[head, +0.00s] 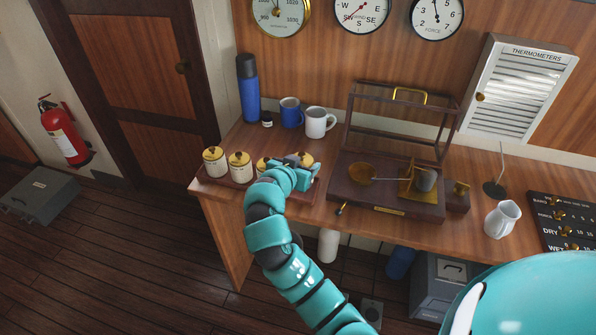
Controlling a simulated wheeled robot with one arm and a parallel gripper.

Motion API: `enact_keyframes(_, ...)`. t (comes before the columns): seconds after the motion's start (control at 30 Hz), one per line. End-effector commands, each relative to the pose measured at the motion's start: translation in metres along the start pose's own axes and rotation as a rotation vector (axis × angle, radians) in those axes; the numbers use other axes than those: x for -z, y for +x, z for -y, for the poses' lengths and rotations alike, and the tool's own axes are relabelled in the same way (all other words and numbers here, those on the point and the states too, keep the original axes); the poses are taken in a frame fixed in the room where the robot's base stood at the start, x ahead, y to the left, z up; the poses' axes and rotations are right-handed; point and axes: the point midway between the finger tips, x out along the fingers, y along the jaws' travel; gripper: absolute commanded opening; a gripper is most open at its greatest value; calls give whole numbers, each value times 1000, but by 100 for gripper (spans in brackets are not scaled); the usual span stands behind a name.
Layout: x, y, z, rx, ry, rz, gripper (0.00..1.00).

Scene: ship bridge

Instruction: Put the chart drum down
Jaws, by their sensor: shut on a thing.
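Cream chart drums with brass tops stand in a row on a wooden rack (228,180) at the left end of the desk. The two leftmost drums, one at the end (214,165) and one beside it (240,168), show clearly. A third drum (262,164) is partly hidden by my arm. My gripper (299,164) is at the right end of the row, shut on a chart drum (307,158) that it mostly hides. I cannot tell whether this drum touches the rack.
A brass-and-wood instrument (372,201) with its framed cover raised stands right of my gripper. A blue flask (248,88), blue mug (290,112), white mug (318,122) and small dark bottle (267,119) stand behind. A white jug (502,219) is at right.

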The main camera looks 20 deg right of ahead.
Motion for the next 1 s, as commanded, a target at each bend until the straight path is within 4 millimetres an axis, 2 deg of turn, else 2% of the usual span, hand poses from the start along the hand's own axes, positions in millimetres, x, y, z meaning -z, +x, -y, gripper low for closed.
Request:
enact_keyframes(0.2, -15, 23, 13, -2, -3, 0, 33)
enact_keyframes(0.47, -23, 34, 19, -2, -1, 0, 33)
enact_keyframes(0.6, -40, 43, 21, -3, -6, 1, 33)
enact_keyframes(0.77, -52, 48, 21, -1, -1, -2, 33)
enact_keyframes(1.0, -53, 48, 21, 0, 0, -3, 33)
